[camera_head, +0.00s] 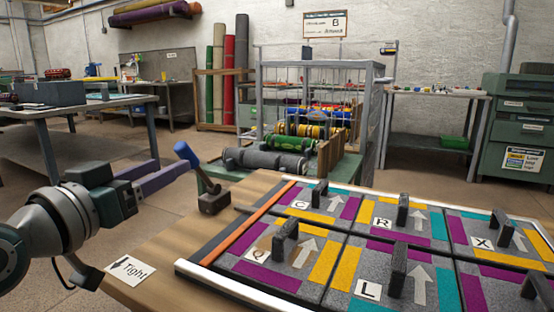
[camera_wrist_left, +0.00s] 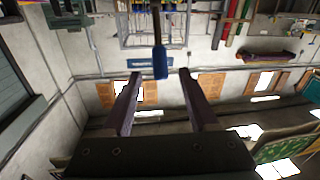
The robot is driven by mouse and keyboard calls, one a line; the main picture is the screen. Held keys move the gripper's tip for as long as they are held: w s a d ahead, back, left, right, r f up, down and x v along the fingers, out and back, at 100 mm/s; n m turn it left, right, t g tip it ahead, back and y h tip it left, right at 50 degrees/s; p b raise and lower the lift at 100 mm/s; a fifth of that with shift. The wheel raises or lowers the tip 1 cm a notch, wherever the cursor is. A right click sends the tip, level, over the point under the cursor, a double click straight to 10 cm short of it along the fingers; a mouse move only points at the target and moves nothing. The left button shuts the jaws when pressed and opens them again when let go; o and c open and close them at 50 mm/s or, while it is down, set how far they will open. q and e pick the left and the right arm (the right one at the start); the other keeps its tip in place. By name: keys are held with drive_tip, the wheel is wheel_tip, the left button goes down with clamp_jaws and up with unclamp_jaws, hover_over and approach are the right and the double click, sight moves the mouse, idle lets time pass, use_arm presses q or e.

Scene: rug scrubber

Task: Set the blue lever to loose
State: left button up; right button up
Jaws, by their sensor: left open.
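The blue lever (camera_head: 187,157) has a blue handle on a dark arm that leans up and left from a dark block (camera_head: 214,201) at the far left corner of the wooden table. A white "Tight" card (camera_head: 130,270) with an arrow lies on the near left of the table. No "loose" label is readable. My left gripper (camera_head: 172,166), with purple fingers, is open and empty just left of the handle. In the left wrist view the blue handle (camera_wrist_left: 160,60) lines up between the open fingertips (camera_wrist_left: 160,74). I cannot tell whether it is between or just beyond them.
Lettered rug tiles (camera_head: 340,267) with upright dark handles fill the right of the table, beside an orange strip (camera_head: 250,222) and a metal rail (camera_head: 235,290). A roller machine (camera_head: 300,140) stands behind. The floor left of the table is clear.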

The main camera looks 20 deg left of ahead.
sight(188, 156)
use_arm(q)
drive_tip(key=w+b, duration=0.1)
drive_tip(key=w, duration=0.6)
drive_tip(key=shift+a+b, duration=0.2)
drive_tip(key=shift+b, duration=0.1)
drive_tip(key=shift+c, duration=0.2)
clamp_jaws()
idle(0.8)
